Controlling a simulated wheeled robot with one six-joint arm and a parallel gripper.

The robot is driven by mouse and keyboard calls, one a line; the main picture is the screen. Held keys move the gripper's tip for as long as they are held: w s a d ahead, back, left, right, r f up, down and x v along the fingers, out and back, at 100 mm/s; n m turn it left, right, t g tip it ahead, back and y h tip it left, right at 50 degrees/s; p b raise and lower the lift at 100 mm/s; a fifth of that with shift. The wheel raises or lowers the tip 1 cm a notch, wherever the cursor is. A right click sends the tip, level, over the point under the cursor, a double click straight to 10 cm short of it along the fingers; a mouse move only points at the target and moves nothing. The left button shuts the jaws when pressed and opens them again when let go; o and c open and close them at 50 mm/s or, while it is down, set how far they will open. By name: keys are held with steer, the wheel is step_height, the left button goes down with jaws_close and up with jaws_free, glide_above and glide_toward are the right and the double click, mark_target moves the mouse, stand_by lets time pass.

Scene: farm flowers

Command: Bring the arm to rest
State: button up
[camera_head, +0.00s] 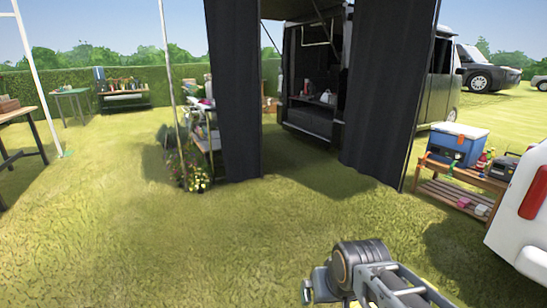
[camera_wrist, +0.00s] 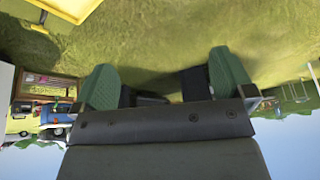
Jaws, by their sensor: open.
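My gripper (camera_wrist: 166,82) shows in the wrist view with its two green fingers wide apart. Nothing is between the fingers; grass and dark shapes show beyond them. The wrist view appears upside down, with the sky at the bottom. In the head view, part of my arm (camera_head: 370,272) is low in the picture, right of centre, over the grass. The gripper's fingers are not clear there.
A wooden rack (camera_head: 460,193) with a blue cooler (camera_head: 459,143) stands at the right. Black curtains (camera_head: 235,90) hang before a dark van (camera_head: 440,90). A table (camera_head: 20,115) is at the far left. Open grass (camera_head: 110,220) lies at left and centre.

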steer(key=w+a+r+n+t+y+p, duration=0.15)
steer(key=a+r+p, duration=0.25)
steer(key=r+p, duration=0.75)
steer(key=w+a+r+t+y+p, duration=0.15)
steer(key=a+r+p, duration=0.3)
steer(key=r, duration=1.35)
steer(key=s+d+f+m+g+h+p, duration=0.1)
steer(key=s+d+p, duration=0.2)
steer(key=d+p, duration=0.2)
steer(key=s+d+f+m+g+h+p, duration=0.1)
steer(key=s+d+g+h+p, duration=0.1)
steer(key=d, duration=0.4)
steer(key=s+p, duration=0.1)
steer(key=p, duration=0.1)
steer(key=shift+d+f+h+p, duration=0.2)
steer(key=shift+f+h+p, duration=0.1)
steer(key=shift+f+p, duration=0.1)
